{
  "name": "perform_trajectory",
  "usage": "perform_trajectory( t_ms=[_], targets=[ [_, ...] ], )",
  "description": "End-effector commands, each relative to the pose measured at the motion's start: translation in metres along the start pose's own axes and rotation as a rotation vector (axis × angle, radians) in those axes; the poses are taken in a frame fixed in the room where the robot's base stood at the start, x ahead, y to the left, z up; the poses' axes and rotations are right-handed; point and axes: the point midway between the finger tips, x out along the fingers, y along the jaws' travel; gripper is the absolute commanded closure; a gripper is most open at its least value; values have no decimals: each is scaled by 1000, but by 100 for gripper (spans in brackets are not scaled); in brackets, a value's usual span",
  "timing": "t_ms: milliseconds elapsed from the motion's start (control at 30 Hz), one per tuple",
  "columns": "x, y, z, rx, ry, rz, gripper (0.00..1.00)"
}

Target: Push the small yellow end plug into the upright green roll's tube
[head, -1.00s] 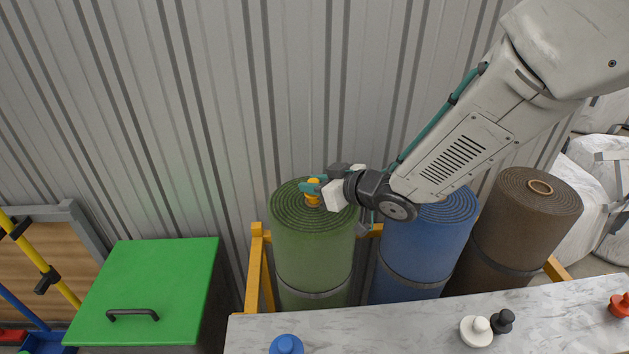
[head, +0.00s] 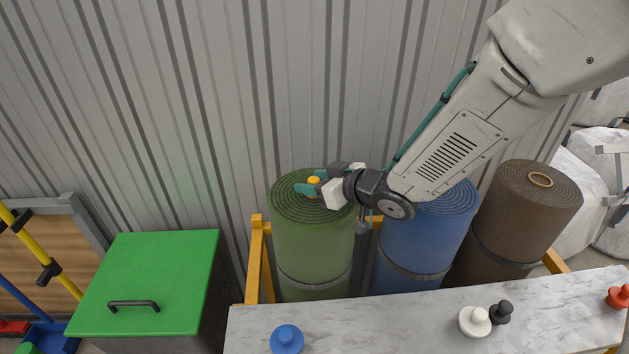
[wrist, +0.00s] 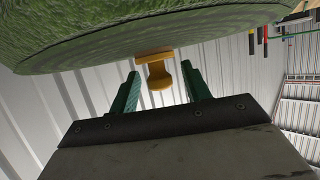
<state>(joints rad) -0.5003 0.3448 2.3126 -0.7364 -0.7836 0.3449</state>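The upright green roll (head: 312,245) stands at the left end of the row of rolls, and its top face edge also shows across the top of the wrist view (wrist: 100,35). The small yellow end plug (head: 313,181) is upright at the middle of the roll's top, knob outward; its flange and knob show in the wrist view (wrist: 158,72). The flange looks close to the roll's face; I cannot tell if it is fully flush. The tube's mouth is hidden. My gripper (head: 312,182) is open, its teal fingers on either side of the knob with gaps.
A blue roll (head: 425,245) and a brown roll (head: 525,220) stand to the right. The marble counter (head: 380,325) in front holds blue (head: 286,340), white (head: 475,322), black (head: 501,312) and red (head: 619,298) plugs. A green-lidded bin (head: 150,275) is at left; a corrugated wall is behind.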

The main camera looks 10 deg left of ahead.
Motion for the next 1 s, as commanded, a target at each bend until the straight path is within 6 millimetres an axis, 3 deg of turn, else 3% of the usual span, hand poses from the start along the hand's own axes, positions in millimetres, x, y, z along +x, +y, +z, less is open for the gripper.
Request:
perform_trajectory(
  t_ms=[167,600,1000],
  targets=[
    [-8,1,-1,-1,2,1,52],
    [-73,1,0,0,1,2,52],
    [-78,0,0,0,0,0,52]
  ],
)
